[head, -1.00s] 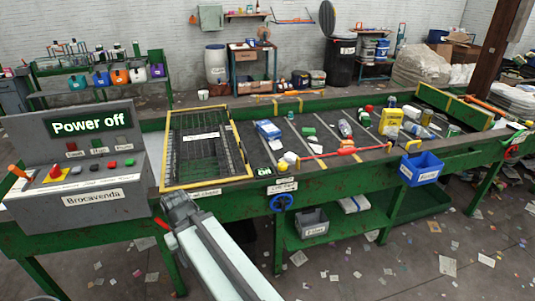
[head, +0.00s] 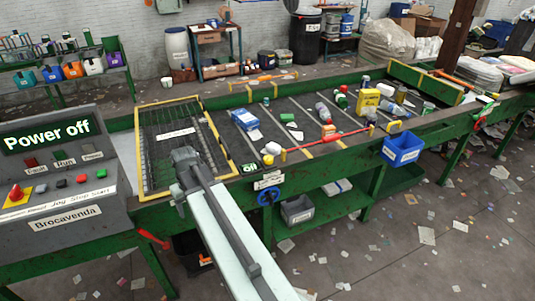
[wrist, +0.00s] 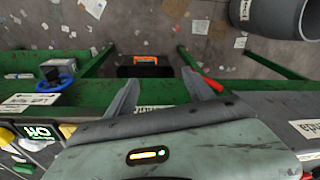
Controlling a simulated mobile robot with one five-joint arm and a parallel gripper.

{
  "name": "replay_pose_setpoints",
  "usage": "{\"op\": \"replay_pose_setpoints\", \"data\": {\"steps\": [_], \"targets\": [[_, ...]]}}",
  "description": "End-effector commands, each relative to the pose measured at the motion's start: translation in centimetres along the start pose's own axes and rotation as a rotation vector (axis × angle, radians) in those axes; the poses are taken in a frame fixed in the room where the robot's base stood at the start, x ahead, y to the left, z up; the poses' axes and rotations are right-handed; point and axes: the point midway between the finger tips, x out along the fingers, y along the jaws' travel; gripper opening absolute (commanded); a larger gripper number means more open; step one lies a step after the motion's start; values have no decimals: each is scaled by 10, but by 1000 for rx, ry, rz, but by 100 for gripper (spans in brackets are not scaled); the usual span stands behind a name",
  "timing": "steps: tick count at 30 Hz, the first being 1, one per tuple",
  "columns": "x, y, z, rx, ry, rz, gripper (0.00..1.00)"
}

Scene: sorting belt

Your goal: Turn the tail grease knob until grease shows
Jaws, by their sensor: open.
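I cannot make out a knob that is clearly marked as the tail grease knob, and no grease is visible. A blue handwheel (head: 268,196) sits on the belt's green front side, below a white label (head: 268,181) too small to read; it also shows at the left of the wrist view (wrist: 58,72). A red lever (head: 153,239) sticks out below the frame, left of my arm. My gripper (wrist: 160,92) is open and empty, its two fingers spread over the green frame. A partly hidden white label (wrist: 152,108) lies between them. In the head view my arm hides the fingers.
The grey control panel (head: 62,170) at left reads "Power off". A yellow-edged grate (head: 150,122) covers the belt's near end. Mixed items lie on the dark belt. A blue bin (head: 402,148) hangs on the front. A black bin with something orange (wrist: 145,66) stands below.

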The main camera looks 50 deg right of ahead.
Motion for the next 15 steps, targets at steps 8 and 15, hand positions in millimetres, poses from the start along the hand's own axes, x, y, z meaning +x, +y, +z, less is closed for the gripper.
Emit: {"op": "replay_pose_setpoints", "data": {"steps": [8, 15], "targets": [[-62, 296, -53, 202, 211, 61, 62], [-80, 390, -35, 254, 274, 105, 62]]}}
